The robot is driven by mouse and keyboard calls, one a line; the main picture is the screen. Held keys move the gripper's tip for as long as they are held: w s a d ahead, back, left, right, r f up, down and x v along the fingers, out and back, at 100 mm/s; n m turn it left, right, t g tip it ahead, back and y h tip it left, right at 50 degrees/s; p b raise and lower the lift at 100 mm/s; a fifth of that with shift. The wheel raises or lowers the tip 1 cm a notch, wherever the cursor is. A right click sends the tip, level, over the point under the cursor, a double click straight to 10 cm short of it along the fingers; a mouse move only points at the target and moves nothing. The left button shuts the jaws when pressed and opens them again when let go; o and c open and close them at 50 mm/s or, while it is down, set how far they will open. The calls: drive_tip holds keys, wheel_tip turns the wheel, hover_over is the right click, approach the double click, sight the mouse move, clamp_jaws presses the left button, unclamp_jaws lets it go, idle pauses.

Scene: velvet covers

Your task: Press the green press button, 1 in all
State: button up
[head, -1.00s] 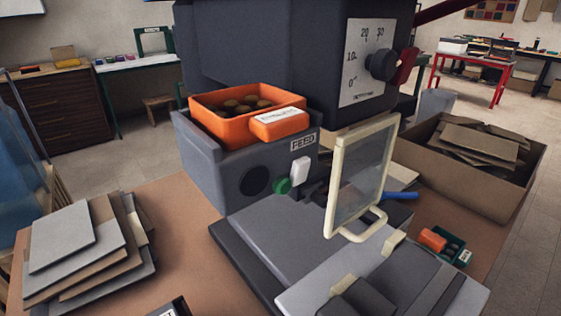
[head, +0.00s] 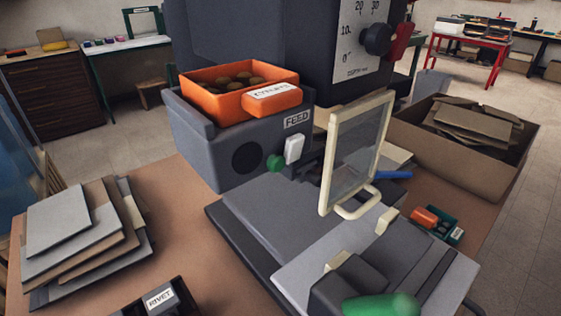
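A small round green button (head: 275,162) sits on the front of the grey box marked FEED (head: 205,155), beside a white switch (head: 294,149). A larger rounded green piece (head: 382,305) shows at the bottom edge, by a dark block on the grey machine bed (head: 290,210). It is cut off by the frame, and I cannot tell whether it is the press button. My gripper is not in view.
A clear guard with a cream frame (head: 357,150) stands upright over the bed. An orange bin (head: 215,102) sits on the FEED box. Stacked boards (head: 75,235) lie at left, a box marked RIVET (head: 165,297) in front. A cardboard box (head: 465,160) stands at right.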

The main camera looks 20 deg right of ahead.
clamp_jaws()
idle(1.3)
